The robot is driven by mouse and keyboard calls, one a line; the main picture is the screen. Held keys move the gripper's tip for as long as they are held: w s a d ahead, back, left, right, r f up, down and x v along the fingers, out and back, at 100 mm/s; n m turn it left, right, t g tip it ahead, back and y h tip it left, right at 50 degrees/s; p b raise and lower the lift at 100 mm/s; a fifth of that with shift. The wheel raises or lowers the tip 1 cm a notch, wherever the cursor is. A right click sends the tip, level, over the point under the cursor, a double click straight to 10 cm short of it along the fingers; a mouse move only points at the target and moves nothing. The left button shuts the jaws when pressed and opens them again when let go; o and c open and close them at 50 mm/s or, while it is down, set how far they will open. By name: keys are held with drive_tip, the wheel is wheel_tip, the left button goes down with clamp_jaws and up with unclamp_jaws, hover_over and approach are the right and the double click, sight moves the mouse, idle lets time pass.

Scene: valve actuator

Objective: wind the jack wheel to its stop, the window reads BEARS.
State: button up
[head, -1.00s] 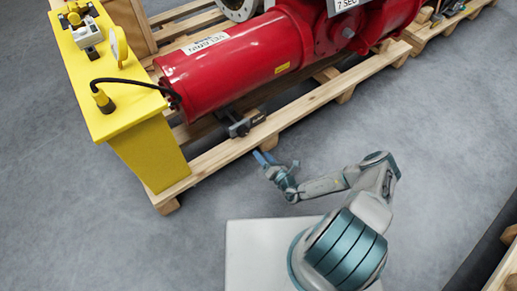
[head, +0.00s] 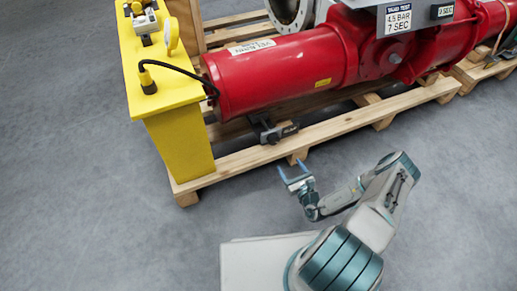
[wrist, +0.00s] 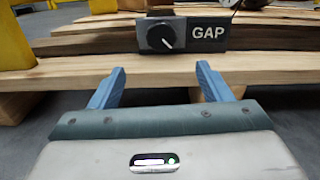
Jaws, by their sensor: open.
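The jack (head: 268,130) is a small dark unit on the pallet under the red actuator cylinder. In the wrist view its round black wheel (wrist: 161,37) with a white pointer line sits on a grey block. Beside it on the right is a dark window (wrist: 208,33) that reads GAP. My gripper (head: 293,170) is open and empty, in front of the pallet's near edge. In the wrist view its two blue fingers (wrist: 160,82) stand apart, below the wheel and short of it. Nothing is between them.
The red actuator cylinder (head: 275,72) lies above the wooden pallet (head: 240,162). A yellow stand (head: 180,130) with a black cable is at the pallet's left end. The pallet's front board lies between my gripper and the wheel. Grey floor is clear at left.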

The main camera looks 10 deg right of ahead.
sight(275, 141)
drive_tip(key=b+x, duration=0.5)
drive_tip(key=x, duration=0.7)
drive_tip(key=shift+w+f, duration=0.1)
drive_tip(key=shift+w, duration=0.25)
drive_tip(key=shift+w+a, duration=0.15)
drive_tip(key=shift+w, duration=0.35)
drive_tip(key=c, duration=1)
